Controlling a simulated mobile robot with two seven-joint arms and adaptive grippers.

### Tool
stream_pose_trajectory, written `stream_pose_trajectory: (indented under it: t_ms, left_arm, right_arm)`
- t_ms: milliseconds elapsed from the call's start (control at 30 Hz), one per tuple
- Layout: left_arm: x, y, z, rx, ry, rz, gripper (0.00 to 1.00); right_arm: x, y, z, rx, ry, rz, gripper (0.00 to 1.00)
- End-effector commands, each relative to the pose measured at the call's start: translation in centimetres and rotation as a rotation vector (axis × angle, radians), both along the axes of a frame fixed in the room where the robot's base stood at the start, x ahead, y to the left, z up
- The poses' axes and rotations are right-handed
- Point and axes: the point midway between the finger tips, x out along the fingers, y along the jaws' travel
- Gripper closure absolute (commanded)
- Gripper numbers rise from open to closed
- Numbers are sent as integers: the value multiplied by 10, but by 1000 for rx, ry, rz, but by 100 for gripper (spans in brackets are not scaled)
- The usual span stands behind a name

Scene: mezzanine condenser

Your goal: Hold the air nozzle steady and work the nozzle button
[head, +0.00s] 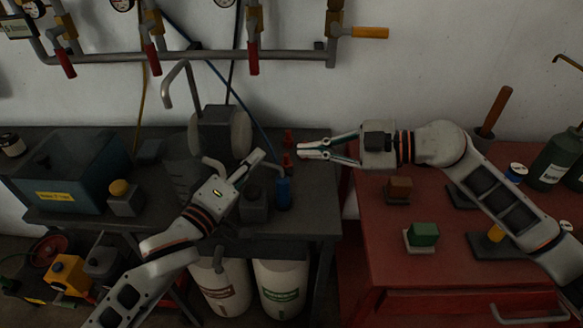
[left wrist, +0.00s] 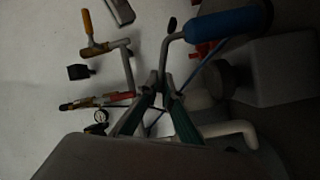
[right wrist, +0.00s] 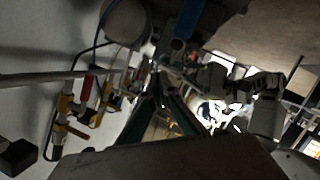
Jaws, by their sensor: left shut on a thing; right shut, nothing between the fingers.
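The air nozzle (head: 283,192) has a blue body and a bent grey tube, and stands upright at the right part of the dark bench. Its blue body and tube also show in the left wrist view (left wrist: 228,22). My left gripper (head: 261,158) is shut on the nozzle's grey tube, beside the blue body. A red part (head: 287,161), which looks like the nozzle button, sits on top of the blue body. My right gripper (head: 302,150) is shut and empty, with its tips just right of and slightly above that red part. Contact with it cannot be told.
The dark bench (head: 322,222) carries a grinder (head: 217,133) and a dark tub (head: 75,178). The red cabinet (head: 385,262) at right holds a green block (head: 423,233) and other small items. Pipes with red-handled valves (head: 253,62) run along the wall.

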Motion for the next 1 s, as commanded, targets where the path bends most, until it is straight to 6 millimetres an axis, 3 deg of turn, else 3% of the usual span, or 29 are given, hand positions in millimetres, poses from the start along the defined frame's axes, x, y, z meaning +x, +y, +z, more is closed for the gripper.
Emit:
stream_pose_trajectory:
  t_ms: [300,900,1000]
  left_arm:
    - [0,0,0,0,0,0,100]
    - [0,0,0,0,0,0,100]
    - [0,0,0,0,0,0,75]
  right_arm:
    - [0,-11,19,-1,1,0,100]
    - [0,-11,19,0,1,0,100]
    - [0,-11,19,0,0,0,100]
